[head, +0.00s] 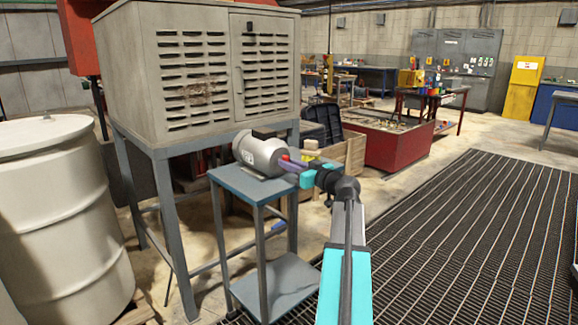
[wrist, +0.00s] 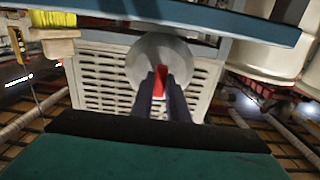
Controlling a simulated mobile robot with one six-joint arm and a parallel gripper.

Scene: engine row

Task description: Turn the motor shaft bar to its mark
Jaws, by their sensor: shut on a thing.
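The grey motor (head: 262,153) lies on the blue-topped stand (head: 228,180), with its shaft end toward my arm. My gripper (head: 287,164) reaches in from the right at that shaft end. In the wrist view, which looks upside down, the round motor face (wrist: 148,52) is straight ahead. The red shaft bar (wrist: 158,80) shows between the two dark fingers of my gripper (wrist: 162,84), which are shut on it. The fingers hide part of the bar. I cannot make out the mark in either view.
A large vented cabinet (head: 215,75) on legs stands behind the motor. A cream drum (head: 60,215) is at the left. A wooden crate (head: 345,152) and a red bin (head: 395,150) stand beyond my gripper. The floor grating (head: 470,230) at the right is clear.

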